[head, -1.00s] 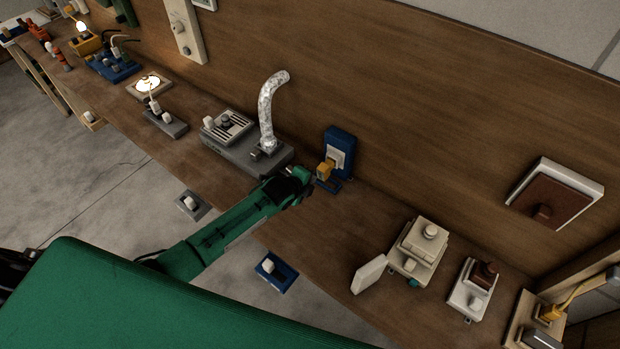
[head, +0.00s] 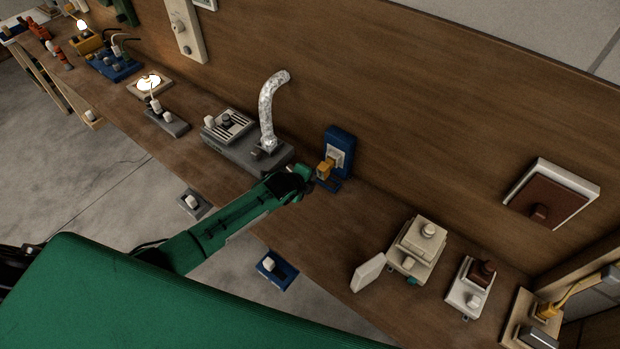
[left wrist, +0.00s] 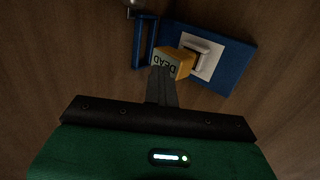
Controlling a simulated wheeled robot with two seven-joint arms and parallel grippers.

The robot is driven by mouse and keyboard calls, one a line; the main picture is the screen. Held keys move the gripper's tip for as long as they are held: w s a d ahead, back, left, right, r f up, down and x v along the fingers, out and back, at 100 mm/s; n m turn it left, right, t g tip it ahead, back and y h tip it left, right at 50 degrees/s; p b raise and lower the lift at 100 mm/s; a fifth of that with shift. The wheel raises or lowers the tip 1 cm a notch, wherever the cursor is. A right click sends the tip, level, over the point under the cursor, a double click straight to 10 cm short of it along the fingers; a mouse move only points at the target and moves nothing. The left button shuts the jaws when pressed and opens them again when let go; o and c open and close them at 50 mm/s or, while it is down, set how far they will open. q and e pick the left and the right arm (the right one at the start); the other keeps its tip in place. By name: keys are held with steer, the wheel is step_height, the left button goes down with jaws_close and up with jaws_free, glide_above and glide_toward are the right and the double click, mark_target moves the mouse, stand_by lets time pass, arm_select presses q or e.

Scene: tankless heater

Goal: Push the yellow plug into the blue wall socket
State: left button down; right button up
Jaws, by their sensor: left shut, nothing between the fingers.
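The blue wall socket (head: 339,146) stands upright against the brown back board, with a white face plate. The yellow plug (head: 325,168) is at the front of that plate; I cannot tell how deep it sits. In the left wrist view the yellow plug (left wrist: 174,64) shows a label reading "DEAD", and the blue socket (left wrist: 236,62) lies behind it. My left gripper (head: 310,174) is shut and empty, its fingertips close to or touching the plug's near face. In the left wrist view the shut fingers (left wrist: 161,73) point at the label. My right gripper is not in view.
A grey box with a silver hose (head: 268,110) stands left of the socket. White switch boxes (head: 418,247) sit on the bench to the right. The bench (head: 325,240) between them is mostly clear. A brown panel (head: 552,195) hangs on the board.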

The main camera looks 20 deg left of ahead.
arm_select(q)
steer(key=c, duration=2.2)
jaws_free()
steer(key=c, duration=1.7)
jaws_free()
steer(key=shift+s+r, duration=0.1)
steer(key=shift+s, duration=0.05)
steer(key=b+v, duration=0.4)
steer(key=v, duration=0.9)
steer(key=shift+r, duration=0.2)
steer(key=shift+s, duration=0.15)
